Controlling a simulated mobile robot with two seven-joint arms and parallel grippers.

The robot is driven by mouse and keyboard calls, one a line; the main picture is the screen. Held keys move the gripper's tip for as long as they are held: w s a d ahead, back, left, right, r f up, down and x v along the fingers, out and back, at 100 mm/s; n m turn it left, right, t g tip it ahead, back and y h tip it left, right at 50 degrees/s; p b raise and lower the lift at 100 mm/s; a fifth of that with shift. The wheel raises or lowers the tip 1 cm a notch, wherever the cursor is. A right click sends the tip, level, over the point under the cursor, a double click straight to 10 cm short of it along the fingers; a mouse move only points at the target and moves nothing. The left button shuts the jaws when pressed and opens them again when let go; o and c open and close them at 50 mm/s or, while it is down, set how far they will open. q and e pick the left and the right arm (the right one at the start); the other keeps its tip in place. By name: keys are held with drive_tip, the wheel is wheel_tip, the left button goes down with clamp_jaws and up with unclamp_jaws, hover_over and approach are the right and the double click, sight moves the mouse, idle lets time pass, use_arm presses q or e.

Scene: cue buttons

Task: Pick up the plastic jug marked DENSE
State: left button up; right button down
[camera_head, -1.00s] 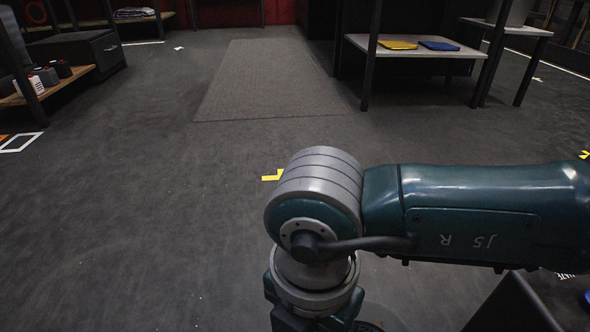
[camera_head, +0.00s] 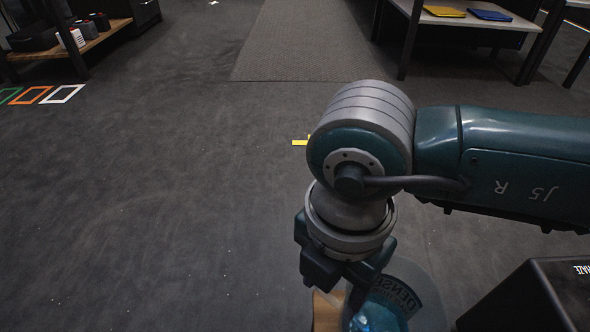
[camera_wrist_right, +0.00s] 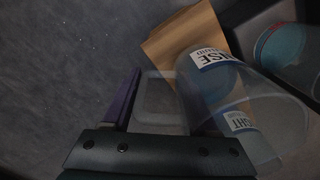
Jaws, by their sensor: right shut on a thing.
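The clear plastic jug marked DENSE (camera_head: 425,300) is at the bottom of the head view, partly behind my right wrist and cut off by the frame edge. In the right wrist view its label (camera_wrist_right: 208,57) shows in part. My right gripper (camera_wrist_right: 160,115) is shut on the jug's clear, loop-shaped handle, with a purple finger at the left; the other finger is mostly hidden. A second label ending in "IGHT" (camera_wrist_right: 240,121) shows on clear plastic beside it. My left gripper is not in view.
A brown board or box (camera_wrist_right: 185,38) lies beside the jug. A black box (camera_head: 525,300) stands at the lower right. A round teal-topped thing (camera_wrist_right: 280,45) is at the upper right in the wrist view.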

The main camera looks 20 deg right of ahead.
wheel_tip(320, 180, up, 13)
drive_tip(key=p, duration=0.8)
drive_tip(key=shift+f, duration=0.15)
drive_tip(key=shift+r+p, duration=1.15)
drive_tip(key=shift+r, duration=0.6)
idle(1.2)
